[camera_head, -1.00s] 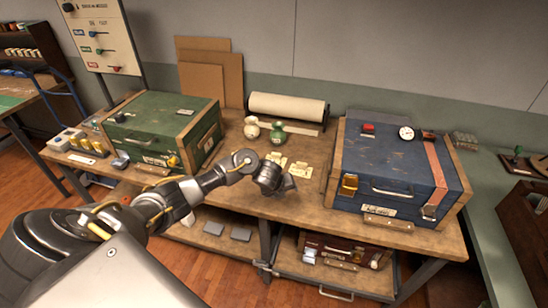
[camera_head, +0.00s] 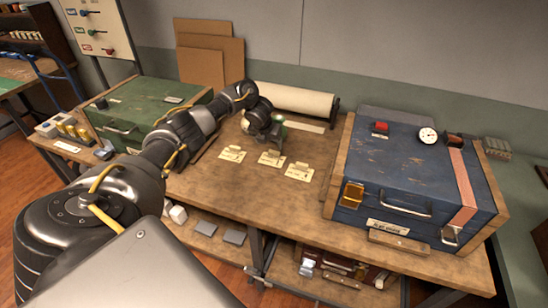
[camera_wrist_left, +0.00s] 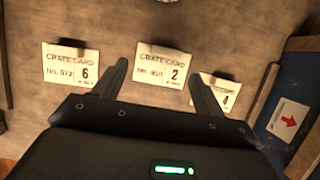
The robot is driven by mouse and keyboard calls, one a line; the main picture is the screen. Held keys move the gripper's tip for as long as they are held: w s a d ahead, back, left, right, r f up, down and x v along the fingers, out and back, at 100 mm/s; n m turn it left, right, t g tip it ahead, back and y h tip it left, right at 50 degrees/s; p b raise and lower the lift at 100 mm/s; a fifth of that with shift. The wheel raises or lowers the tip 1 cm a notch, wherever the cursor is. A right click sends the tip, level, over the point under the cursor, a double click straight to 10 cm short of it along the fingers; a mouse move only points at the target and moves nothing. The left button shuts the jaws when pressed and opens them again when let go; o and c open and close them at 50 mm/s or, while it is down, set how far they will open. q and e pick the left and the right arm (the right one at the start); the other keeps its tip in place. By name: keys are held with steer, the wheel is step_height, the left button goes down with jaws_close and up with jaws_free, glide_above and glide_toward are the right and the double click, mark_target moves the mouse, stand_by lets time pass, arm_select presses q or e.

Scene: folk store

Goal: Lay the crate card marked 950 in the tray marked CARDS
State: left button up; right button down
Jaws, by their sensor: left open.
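Three cream crate cards lie in a row on the wooden bench. The middle card (camera_head: 271,159) shows in the left wrist view (camera_wrist_left: 163,66) with a small number that looks like 950 and a large 2. The left card (camera_head: 232,154) reads 072 and 6; the right card (camera_head: 299,172) shows a 4, its number partly hidden by a finger. My left gripper (camera_head: 272,140) is open and empty above the cards; in the left wrist view its fingers (camera_wrist_left: 158,68) stand either side of the middle card. I cannot make out a tray marked CARDS. My right gripper is not in view.
A blue case (camera_head: 400,185) stands right of the cards, a green case (camera_head: 135,112) at the left beyond my arm. A paper roll (camera_head: 292,98) lies behind. Bench space in front of the cards is clear. A lower shelf holds grey pads (camera_head: 234,237).

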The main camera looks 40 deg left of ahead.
mark_target(274, 152)
arm_select(q)
steer(key=shift+x, duration=1.2)
steer(key=shift+w+d+r, duration=0.1)
steer(key=x, duration=0.4)
steer(key=shift+w+d+p, duration=0.1)
steer(key=shift+d+p, duration=0.25)
steer(key=shift+d, duration=0.05)
steer(key=shift+w+a+f, duration=0.1)
steer(key=shift+w+f, duration=0.1)
steer(key=shift+f, duration=0.3)
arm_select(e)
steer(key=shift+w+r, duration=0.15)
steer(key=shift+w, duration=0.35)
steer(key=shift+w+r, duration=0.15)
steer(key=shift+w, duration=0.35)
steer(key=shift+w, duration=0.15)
